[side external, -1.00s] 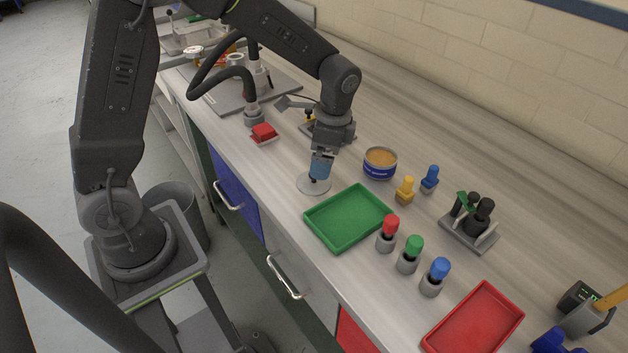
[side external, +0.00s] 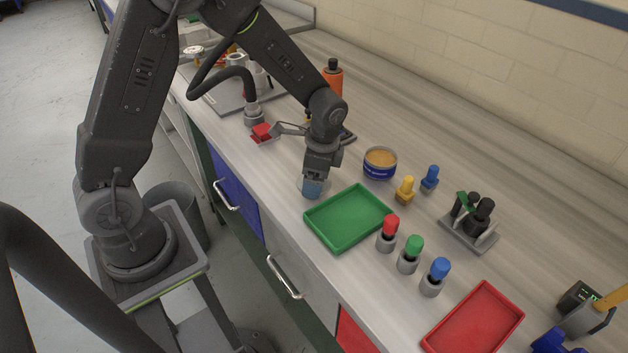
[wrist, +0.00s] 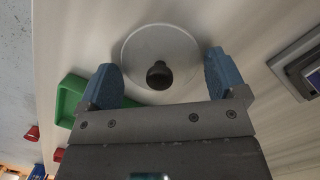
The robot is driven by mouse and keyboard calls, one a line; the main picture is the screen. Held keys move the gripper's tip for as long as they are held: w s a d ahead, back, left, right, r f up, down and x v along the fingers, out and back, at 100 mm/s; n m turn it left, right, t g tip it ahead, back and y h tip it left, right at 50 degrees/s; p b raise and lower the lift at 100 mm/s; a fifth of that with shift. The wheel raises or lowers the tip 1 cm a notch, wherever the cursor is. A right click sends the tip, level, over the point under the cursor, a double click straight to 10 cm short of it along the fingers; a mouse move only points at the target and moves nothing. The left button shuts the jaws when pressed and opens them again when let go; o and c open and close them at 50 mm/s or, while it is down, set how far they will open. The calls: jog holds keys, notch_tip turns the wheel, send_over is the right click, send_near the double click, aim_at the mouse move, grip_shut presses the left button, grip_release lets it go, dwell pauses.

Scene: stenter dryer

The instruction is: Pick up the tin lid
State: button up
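The tin lid (wrist: 185,44) is a flat grey disc with a dark round knob in its middle, lying on the bench. In the wrist view it shows just beyond and between my blue fingertips. In the side view only a sliver of its rim (side external: 299,183) shows; my gripper (side external: 313,190) hides the rest. My gripper (wrist: 163,72) is open, its fingers wide apart on either side of the knob, with nothing held. Whether the fingers touch the lid cannot be told. The open tin (side external: 380,170), with a blue label and tan contents, stands to the right.
A green tray (side external: 345,240) lies close to the right front of my gripper. Red (side external: 388,230), green and blue capped pieces stand beyond it. A yellow piece (side external: 405,190) and a blue piece (side external: 429,178) stand by the tin. A red block (side external: 262,132) is at the left.

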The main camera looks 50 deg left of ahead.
jog(key=c, duration=0.6)
jog(key=shift+r, duration=0.55)
jog(key=r, duration=0.2)
jog(key=a+r, duration=0.1)
jog(key=shift+s+r, duration=0.2)
jog(key=shift+r, duration=0.2)
jog(key=s+a+r, duration=0.4)
jog(key=a+r, duration=0.2)
jog(key=a, duration=0.2)
jog(key=w+d, duration=1.5)
jog(key=w, duration=0.4)
jog(key=shift+w+a+f, duration=0.1)
jog(key=shift+f, duration=1.4)
jog(key=shift+w+a+f, duration=0.1)
jog(key=shift+f, duration=1.35)
